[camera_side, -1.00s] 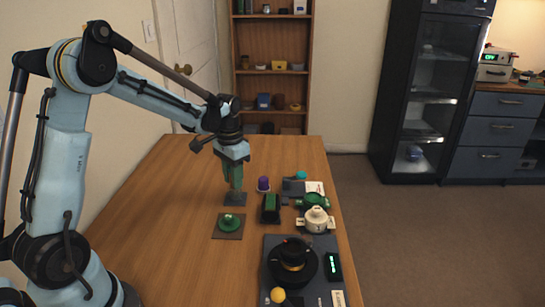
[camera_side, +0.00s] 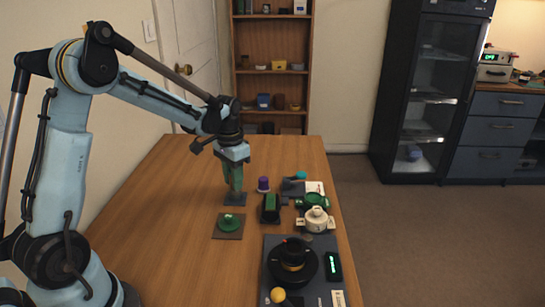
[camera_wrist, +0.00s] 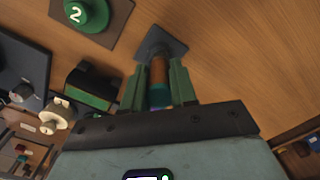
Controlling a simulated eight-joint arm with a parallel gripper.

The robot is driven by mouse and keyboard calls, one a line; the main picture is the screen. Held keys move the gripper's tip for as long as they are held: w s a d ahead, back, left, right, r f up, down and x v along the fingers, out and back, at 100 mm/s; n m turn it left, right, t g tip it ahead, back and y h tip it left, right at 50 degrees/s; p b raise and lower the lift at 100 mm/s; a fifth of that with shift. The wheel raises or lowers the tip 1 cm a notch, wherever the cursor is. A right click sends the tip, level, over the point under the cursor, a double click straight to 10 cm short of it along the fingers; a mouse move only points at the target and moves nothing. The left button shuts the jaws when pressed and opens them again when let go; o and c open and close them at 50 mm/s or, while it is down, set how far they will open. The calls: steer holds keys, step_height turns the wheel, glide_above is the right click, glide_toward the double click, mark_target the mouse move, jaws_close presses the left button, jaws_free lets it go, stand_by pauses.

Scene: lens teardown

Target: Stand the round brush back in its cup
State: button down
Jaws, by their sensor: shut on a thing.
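My gripper (camera_side: 233,188) points down over a dark square base (camera_side: 238,200) on the wooden table. In the wrist view its two green fingers (camera_wrist: 158,88) are shut on the round brush (camera_wrist: 159,75), a brown cylinder with teal and purple bands at its near end. The far end of the brush meets the dark square base (camera_wrist: 168,38), which looks like the foot of the cup. The fingers and brush hide the cup's mouth, so I cannot tell how deep the brush sits. In the side view the fingers hide most of the brush.
A green disc marked 2 (camera_wrist: 86,14) lies on a brown square mat (camera_side: 228,234) in front of the base. A dark block with a green top (camera_side: 270,206), a purple-topped item (camera_side: 263,184) and a cream pot (camera_side: 316,220) stand to the right. The table's left is clear.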

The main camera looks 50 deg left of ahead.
steer(key=shift+f, duration=0.3)
steer(key=shift+c, duration=1.7)
jaws_free()
steer(key=shift+r, duration=3.5)
